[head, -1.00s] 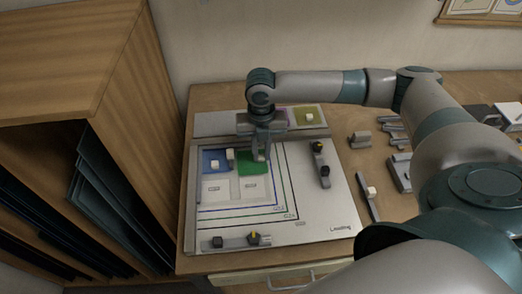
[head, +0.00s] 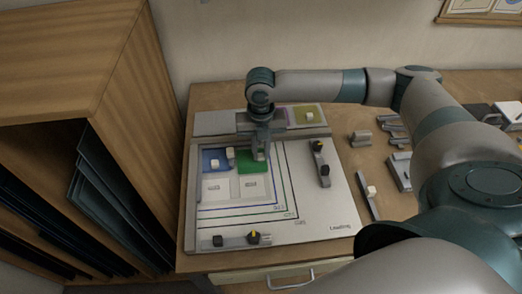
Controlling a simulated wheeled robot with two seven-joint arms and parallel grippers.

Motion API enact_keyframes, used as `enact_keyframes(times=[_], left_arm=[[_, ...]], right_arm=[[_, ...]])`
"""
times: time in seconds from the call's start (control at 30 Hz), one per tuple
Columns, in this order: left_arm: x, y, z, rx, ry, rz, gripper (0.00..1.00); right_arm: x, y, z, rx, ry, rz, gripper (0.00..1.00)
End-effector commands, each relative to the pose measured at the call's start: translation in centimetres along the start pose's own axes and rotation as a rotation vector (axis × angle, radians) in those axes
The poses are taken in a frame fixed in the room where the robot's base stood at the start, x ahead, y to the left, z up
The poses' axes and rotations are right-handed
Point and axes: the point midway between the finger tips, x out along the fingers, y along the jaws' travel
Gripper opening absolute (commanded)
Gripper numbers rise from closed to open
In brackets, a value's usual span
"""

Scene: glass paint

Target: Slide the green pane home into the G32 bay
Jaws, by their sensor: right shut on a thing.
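The green pane (head: 246,168) lies on the white board at the upper middle, just right of the blue pane (head: 209,165). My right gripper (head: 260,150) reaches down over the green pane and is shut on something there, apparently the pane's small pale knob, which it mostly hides. Two pale bays (head: 249,187) with small labels lie below the two panes; the labels are too small to read surely. The left gripper is not in view.
Black clamps with yellow marks stand at the board's right (head: 320,147) and front (head: 254,238). A purple and a yellow-green pane (head: 305,115) lie on the strip behind. Grey tools (head: 396,133) lie on the table at right. A wooden cabinet (head: 80,70) stands at left.

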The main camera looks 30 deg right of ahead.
Motion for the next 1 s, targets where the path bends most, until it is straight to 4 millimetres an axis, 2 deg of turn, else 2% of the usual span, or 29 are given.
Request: enact_keyframes(times=[1.0], left_arm=[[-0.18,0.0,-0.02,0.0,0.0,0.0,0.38]], right_arm=[[-0.03,0.92,0.93,0.0,-0.001,0.001,0.0]])
